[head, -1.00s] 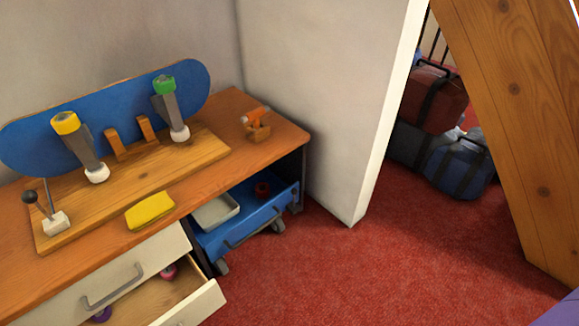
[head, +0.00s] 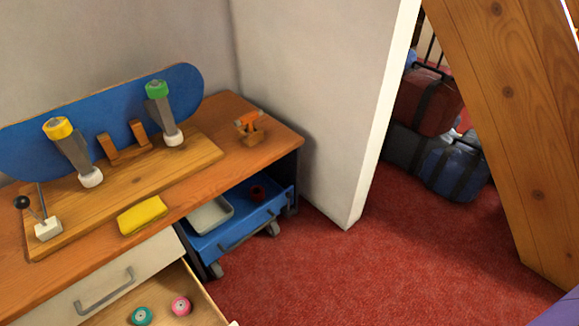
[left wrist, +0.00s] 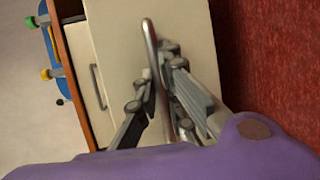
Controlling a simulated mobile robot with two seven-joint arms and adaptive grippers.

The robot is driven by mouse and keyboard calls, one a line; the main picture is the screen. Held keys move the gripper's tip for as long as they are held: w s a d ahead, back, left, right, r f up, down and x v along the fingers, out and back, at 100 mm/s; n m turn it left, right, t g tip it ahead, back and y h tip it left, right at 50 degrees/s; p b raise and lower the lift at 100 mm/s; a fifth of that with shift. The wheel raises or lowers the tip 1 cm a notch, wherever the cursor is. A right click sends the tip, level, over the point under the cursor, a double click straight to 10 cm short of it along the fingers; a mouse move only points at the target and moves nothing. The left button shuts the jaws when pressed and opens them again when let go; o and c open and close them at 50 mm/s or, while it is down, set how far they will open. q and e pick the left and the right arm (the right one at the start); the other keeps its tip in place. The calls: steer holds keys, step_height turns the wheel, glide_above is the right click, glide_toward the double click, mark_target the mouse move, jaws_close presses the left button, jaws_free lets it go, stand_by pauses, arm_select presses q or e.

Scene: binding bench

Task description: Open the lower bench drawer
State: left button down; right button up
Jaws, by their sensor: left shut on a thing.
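The lower bench drawer (head: 195,285) stands pulled out below the shut upper drawer (head: 115,282) in the head view. Its open inside shows a teal wheel (head: 141,316) and a pink wheel (head: 181,306). Its front is almost all below the picture's edge. In the left wrist view the lower drawer's pale front (left wrist: 190,25) fills the middle, with its metal handle (left wrist: 150,35) running up and down the picture. My left gripper (left wrist: 158,85) is shut on that handle. My right gripper is in neither view.
The bench top (head: 275,135) holds a blue skateboard deck (head: 110,120), a yellow block (head: 142,215) and a small orange tool (head: 247,122). A blue wheeled cart (head: 240,225) stands under the bench. Red carpet (head: 330,270) is clear to the right. Bags (head: 430,100) lie beyond the white wall.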

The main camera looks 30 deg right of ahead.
arm_select(q)
steer(key=shift+r, duration=0.15)
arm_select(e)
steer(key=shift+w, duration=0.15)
arm_select(q)
steer(key=c, duration=1.8)
jaws_free()
steer(key=shift+c, duration=0.2)
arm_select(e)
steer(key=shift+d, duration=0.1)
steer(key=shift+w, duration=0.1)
arm_select(q)
steer(key=v, duration=1.2)
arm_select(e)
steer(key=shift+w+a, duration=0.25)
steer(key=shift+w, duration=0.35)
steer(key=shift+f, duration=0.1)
